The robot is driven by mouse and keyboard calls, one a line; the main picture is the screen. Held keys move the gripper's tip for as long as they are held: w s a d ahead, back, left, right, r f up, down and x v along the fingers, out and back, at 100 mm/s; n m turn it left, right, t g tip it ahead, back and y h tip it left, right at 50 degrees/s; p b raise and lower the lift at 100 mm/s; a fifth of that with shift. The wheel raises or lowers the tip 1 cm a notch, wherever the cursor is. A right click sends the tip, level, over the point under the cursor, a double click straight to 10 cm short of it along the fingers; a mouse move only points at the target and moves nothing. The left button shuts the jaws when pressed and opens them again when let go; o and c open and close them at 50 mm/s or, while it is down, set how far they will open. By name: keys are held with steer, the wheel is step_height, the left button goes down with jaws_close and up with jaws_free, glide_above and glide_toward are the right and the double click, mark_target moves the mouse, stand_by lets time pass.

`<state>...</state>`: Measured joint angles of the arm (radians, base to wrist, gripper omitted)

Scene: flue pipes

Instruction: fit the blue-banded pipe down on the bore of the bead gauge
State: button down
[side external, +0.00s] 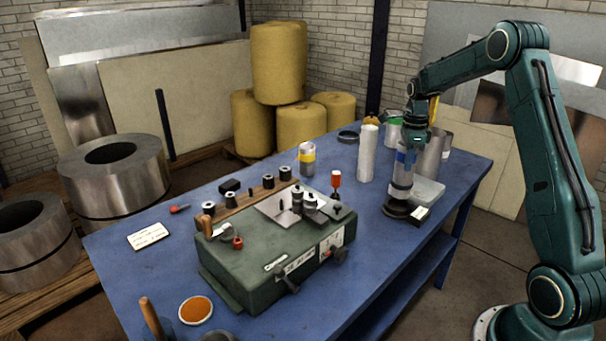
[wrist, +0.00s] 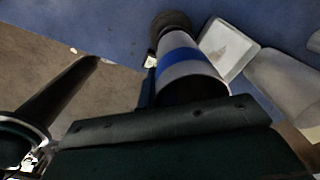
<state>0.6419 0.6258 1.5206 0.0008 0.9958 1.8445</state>
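The blue-banded pipe (side external: 402,172) is a pale metal tube with a blue band near its upper end. It stands about upright at the right of the blue table, over a dark round base (side external: 397,210) that could be the bead gauge. I cannot tell whether the pipe sits in it or just above; its bore is hidden. My gripper (side external: 412,143) is at the pipe's top end. In the wrist view the pipe (wrist: 177,53) runs away from me toward the dark round base (wrist: 170,20), and the gripper body covers part of its near rim. The fingertips do not show clearly.
A pale tray (side external: 429,190) lies close to the right of the pipe. A tall white cylinder (side external: 367,153) and a grey cylinder (side external: 434,158) stand near. A yellow-banded pipe (side external: 307,168) stands farther left. A green machine (side external: 270,255) fills the table's front middle.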

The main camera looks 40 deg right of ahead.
mark_target(405, 176)
steer(key=shift+f, duration=2.6)
stand_by(2.1)
steer(key=c, duration=1.3)
jaws_free()
steer(key=shift+o, duration=0.2)
step_height(405, 176, up, 7)
stand_by(0.4)
